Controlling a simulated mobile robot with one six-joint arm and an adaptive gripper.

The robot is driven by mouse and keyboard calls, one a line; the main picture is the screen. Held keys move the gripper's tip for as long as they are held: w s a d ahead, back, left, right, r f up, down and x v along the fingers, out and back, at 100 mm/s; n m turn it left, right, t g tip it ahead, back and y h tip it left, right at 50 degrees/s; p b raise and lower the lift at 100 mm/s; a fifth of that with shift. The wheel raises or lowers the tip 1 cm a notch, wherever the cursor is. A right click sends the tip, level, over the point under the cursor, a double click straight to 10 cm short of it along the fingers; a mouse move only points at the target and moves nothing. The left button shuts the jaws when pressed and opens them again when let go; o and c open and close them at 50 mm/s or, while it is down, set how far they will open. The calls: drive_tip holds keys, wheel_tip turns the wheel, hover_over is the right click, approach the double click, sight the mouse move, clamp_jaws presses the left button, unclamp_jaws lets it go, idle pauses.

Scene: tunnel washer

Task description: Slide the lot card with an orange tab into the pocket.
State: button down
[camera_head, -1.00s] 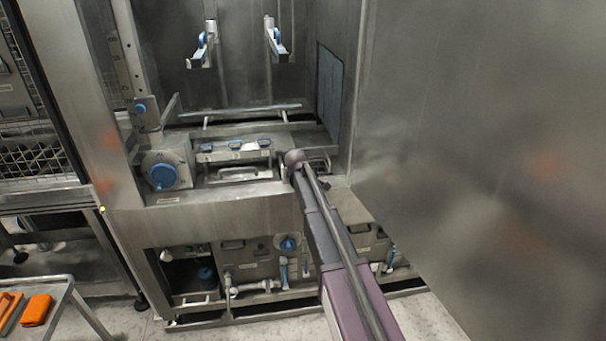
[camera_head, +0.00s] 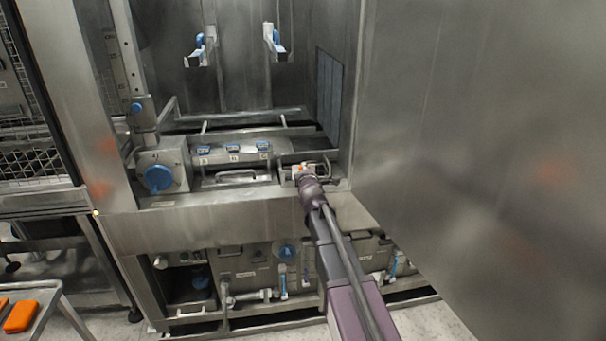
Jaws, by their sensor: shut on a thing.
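My gripper (camera_head: 306,172) is at the right end of the steel ledge inside the washer bay, at the far end of my arm. It is small in view and partly hidden by my wrist. It is shut on a small pale piece with a hint of orange, which looks like the lot card (camera_head: 300,168). The card's outline and tab are too small to make out. I cannot pick out the pocket for certain; my gripper and wrist cover part of the ledge there.
A steel panel (camera_head: 480,150) fills the right side, close to my arm. Left of my gripper are blue-labelled blocks (camera_head: 233,150) and a blue round knob (camera_head: 158,179). Two blue-and-white brackets (camera_head: 273,42) hang above. A cart with an orange item (camera_head: 20,316) stands lower left.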

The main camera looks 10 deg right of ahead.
drive_tip(key=shift+s+a+r+n+t+y+b, duration=0.3)
drive_tip(key=shift+s+a+r+n+t+y, duration=0.15)
drive_tip(key=shift+a+t+y, duration=0.2)
drive_tip(key=shift+r, duration=0.1)
drive_tip(key=shift+w, duration=0.4)
drive_tip(key=w+f+b, duration=0.3)
drive_tip(key=w, duration=0.6)
drive_tip(key=shift+f, duration=0.2)
idle(2.8)
drive_tip(key=shift+d+f+b, duration=0.1)
drive_tip(key=shift+f+b, duration=0.45)
drive_tip(key=shift+b, duration=0.2)
drive_tip(key=shift+f+b, duration=0.45)
drive_tip(key=shift+f+b, duration=0.3)
drive_tip(key=shift+b, duration=0.1)
idle(0.7)
drive_tip(key=shift+f, duration=0.25)
